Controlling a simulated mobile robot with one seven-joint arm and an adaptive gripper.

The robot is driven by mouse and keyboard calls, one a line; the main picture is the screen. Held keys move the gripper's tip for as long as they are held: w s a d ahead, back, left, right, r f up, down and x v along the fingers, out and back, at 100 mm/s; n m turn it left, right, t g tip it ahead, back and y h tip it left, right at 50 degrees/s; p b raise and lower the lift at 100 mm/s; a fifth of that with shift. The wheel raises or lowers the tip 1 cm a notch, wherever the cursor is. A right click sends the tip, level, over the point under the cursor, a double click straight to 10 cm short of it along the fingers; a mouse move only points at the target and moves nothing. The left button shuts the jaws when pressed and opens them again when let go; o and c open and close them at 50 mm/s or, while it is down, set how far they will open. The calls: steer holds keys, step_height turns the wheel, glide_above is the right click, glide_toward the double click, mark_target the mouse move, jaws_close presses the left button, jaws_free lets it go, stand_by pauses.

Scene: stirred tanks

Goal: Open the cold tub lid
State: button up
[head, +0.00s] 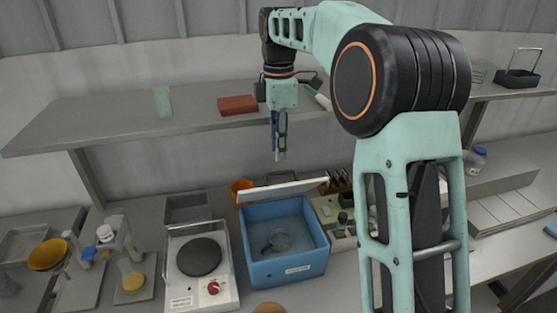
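The cold tub is a blue open-topped box (288,270) with a pale label on its front, standing on the bench below my gripper. Its white lid (284,190) is raised along the tub's back edge and seen nearly edge-on, so the inside of the tub shows. A round clear item (279,240) lies inside. My gripper (279,157) points down above and behind the lid, apart from it, with nothing visible in its fingers. The fingers look close together, but the angle hides any gap.
A white hot plate (201,285) stands left of the tub, with a grey bin (187,207) behind it. An orange cup (242,191) is behind the tub. A shelf (180,118) with a red block (238,105) runs behind. A greenish rack (335,222) stands close on the right.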

step_height(320, 180, up, 7)
steer(key=shift+s, duration=0.3)
